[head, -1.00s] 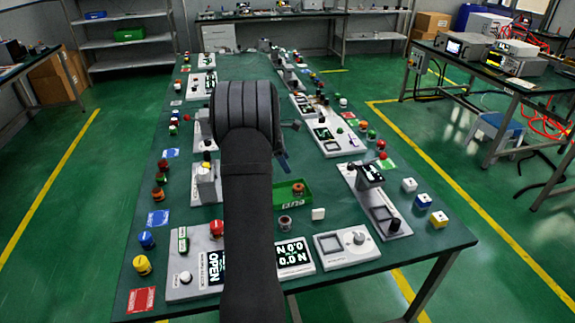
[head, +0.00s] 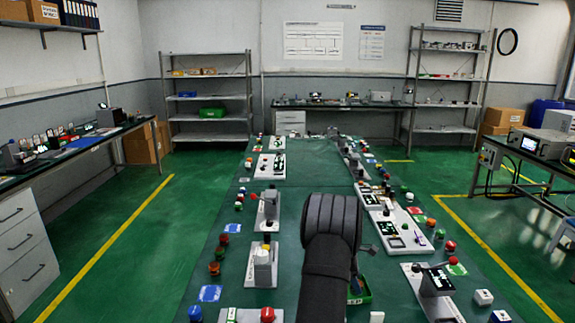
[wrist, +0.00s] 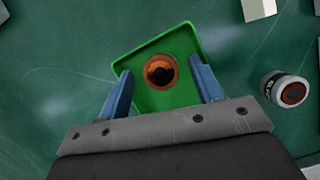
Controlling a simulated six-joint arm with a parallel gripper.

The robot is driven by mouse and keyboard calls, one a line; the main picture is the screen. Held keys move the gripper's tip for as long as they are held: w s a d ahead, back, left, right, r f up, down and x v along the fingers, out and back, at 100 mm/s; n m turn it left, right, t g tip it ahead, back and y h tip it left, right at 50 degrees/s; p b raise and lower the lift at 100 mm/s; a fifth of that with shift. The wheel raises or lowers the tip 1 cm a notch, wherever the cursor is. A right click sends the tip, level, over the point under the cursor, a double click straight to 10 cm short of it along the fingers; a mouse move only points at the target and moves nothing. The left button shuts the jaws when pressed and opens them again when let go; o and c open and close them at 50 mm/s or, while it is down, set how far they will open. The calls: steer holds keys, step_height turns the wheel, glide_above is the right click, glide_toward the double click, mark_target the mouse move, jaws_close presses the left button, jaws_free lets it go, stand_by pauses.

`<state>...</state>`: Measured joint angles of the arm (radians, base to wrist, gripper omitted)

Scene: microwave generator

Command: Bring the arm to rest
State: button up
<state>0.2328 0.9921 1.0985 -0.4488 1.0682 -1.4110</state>
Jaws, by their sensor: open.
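My arm stands over the long green-topped table (head: 318,158) in the head view and hides most of my gripper there. In the wrist view my gripper (wrist: 161,74) is open, its two blue fingers apart and empty. Below and between the fingers lies a small green tray (wrist: 185,45) with a round orange-brown piece with a dark centre (wrist: 160,71) in it. The tray also shows partly in the head view (head: 362,293), beside my arm. I cannot tell the height of the fingers above the tray.
A grey cylinder with a brown top (wrist: 287,90) stands right of the tray. White device panels, coloured buttons and cubes line both table sides. A white panel with a dark post (head: 435,285) is to the right. Floor aisles on both sides are clear.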

steer(key=shift+d+r, duration=0.1)
steer(key=shift+r, duration=1.25)
